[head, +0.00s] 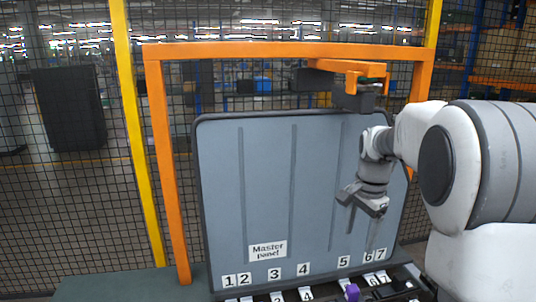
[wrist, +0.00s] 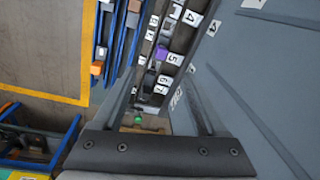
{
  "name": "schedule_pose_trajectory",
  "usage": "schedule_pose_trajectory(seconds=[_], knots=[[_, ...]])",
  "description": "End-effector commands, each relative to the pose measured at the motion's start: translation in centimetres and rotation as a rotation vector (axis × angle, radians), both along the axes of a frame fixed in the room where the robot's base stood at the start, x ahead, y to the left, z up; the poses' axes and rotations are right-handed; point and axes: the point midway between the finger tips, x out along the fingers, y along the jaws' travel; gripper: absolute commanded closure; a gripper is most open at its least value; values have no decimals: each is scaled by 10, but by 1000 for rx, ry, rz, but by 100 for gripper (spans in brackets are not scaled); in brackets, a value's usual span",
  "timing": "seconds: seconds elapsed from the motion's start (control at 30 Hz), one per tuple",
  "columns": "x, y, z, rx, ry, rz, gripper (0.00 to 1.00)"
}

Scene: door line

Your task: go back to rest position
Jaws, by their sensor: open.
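My gripper (head: 361,232) hangs in front of the right part of a large grey door panel (head: 265,185) in the head view, its fingers pointing down. The fingers are apart and nothing shows between them. In the wrist view my gripper (wrist: 172,25) has its two fingers spread, with a row of numbered labels seen between them. The panel carries a "Master panel" label (head: 268,250) and number labels along its bottom edge. I cannot tell how far the fingers are from the panel.
An orange frame (head: 158,150) surrounds the panel, with an orange bracket (head: 348,67) at top right. A numbered rack with a purple piece (head: 352,292) lies below. Mesh fence (head: 75,190) and a yellow post (head: 130,120) stand behind. Blue-edged racks (wrist: 40,145) show in the wrist view.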

Motion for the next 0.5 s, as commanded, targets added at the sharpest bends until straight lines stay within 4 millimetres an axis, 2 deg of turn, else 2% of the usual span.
schedule_pose_trajectory(seconds=[0.03, 0.2, 0.5], knots=[[-10, 6, 11, -4, -18, 43, 25], [-44, 21, 37, -27, -72, 191, 25], [-108, 46, 66, -83, -164, 456, 25]])
